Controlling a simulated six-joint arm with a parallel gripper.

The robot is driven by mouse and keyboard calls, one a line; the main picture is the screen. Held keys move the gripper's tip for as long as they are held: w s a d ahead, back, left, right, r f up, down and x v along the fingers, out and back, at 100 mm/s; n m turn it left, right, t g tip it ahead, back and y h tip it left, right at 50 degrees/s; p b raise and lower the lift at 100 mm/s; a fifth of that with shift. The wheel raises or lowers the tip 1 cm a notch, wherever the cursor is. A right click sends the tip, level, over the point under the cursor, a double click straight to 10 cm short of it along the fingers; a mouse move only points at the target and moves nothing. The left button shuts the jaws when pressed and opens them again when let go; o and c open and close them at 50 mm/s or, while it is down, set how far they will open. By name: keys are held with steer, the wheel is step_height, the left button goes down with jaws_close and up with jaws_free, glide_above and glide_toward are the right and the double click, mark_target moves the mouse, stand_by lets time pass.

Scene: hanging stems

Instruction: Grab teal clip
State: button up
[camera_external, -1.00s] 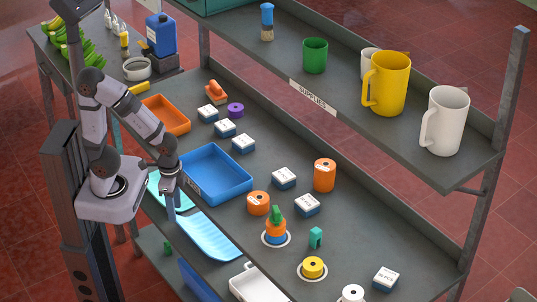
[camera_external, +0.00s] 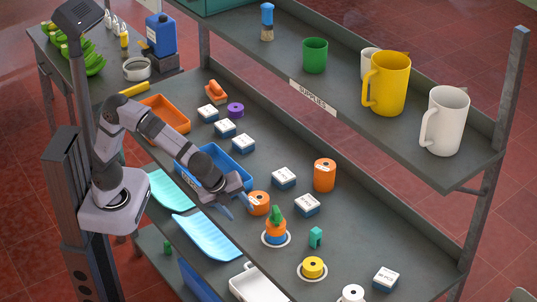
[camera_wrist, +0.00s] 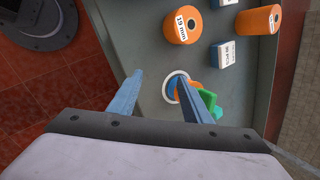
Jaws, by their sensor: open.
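The teal clip (camera_external: 316,237) stands upright on the grey lower shelf in the external view, right of the orange and blue piece (camera_external: 275,230) that carries a green clip (camera_external: 277,214).
An orange spool (camera_external: 259,203) is close beside my gripper. A yellow spool (camera_external: 312,267) on a white ring is in front of the teal clip. A blue tray (camera_external: 232,158) lies behind my arm. Light-blue trays (camera_external: 207,238) line the front edge. The upper shelf (camera_external: 340,100) overhangs the back.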

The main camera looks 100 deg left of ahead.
steer(key=w+d+r+m+t+y+b, duration=0.25)
steer(key=w+d+r+m, duration=0.3)
steer(key=w+d, duration=0.3)
steer(key=m+t+y+b, duration=0.5)
steer(key=m+y, duration=0.1)
steer(key=y, duration=0.1)
glide_toward(313, 233)
steer(key=shift+g+x, duration=0.25)
steer(key=shift+x, duration=0.75)
steer(key=shift+w+f+m+y, duration=0.1)
steer(key=shift+f+m+y, duration=0.15)
steer(key=shift+f+y, duration=0.15)
steer(key=shift+p+x, duration=0.9)
steer(key=shift+x, duration=2.8)
steer(key=shift+r, duration=0.15)
steer(key=c, duration=1.1)
